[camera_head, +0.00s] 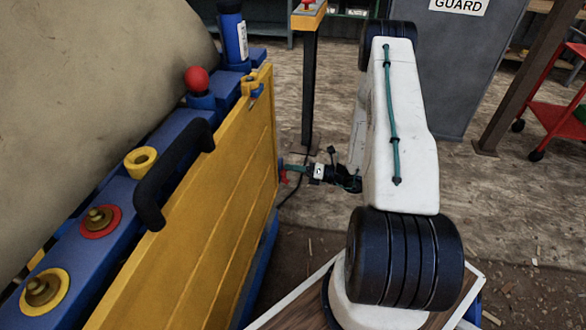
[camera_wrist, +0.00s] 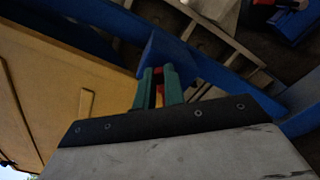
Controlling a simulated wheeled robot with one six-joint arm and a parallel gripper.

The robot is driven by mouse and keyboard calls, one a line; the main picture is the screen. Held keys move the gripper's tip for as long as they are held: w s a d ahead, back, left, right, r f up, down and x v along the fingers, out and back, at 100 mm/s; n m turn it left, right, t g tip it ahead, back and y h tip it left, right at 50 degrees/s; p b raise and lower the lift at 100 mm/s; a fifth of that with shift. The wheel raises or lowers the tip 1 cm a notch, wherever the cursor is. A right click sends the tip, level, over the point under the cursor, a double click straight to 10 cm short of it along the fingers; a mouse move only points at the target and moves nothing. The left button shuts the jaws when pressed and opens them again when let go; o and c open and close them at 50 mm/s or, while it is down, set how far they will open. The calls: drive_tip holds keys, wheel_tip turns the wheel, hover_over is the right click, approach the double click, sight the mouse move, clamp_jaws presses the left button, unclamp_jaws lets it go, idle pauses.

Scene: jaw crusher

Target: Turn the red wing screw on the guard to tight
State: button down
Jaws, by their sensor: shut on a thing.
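The yellow guard (camera_head: 215,215) stands upright on the blue machine, with a black handle (camera_head: 170,180) on its near face. The red wing screw (camera_head: 283,173) shows as a small red bit at the guard's right edge. In the wrist view the red screw (camera_wrist: 159,90) sits between the green fingers. My gripper (camera_head: 288,168) reaches in from the right and is shut on it; it also shows in the wrist view (camera_wrist: 158,88). The fingers hide most of the screw, so I cannot tell its wing angle.
The blue machine frame (camera_head: 60,240) carries round red and yellow fittings at left. A dark post (camera_head: 308,90) stands behind my gripper. A grey cabinet (camera_head: 465,70) and a red cart (camera_head: 555,115) are at the back right.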

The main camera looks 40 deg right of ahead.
drive_tip(key=m, duration=0.3)
drive_tip(key=f+m, duration=0.1)
drive_tip(key=shift+w+d+m, duration=0.15)
drive_tip(key=shift+d+m, duration=0.1)
drive_tip(key=shift+m, duration=0.05)
drive_tip(key=shift+f+m, duration=0.15)
drive_tip(key=shift+m, duration=0.65)
drive_tip(key=shift+f+m, duration=0.15)
drive_tip(key=shift+m, duration=0.65)
drive_tip(key=c, duration=1.5)
unclamp_jaws()
drive_tip(key=v, duration=0.7)
drive_tip(key=shift+s+d, duration=0.3)
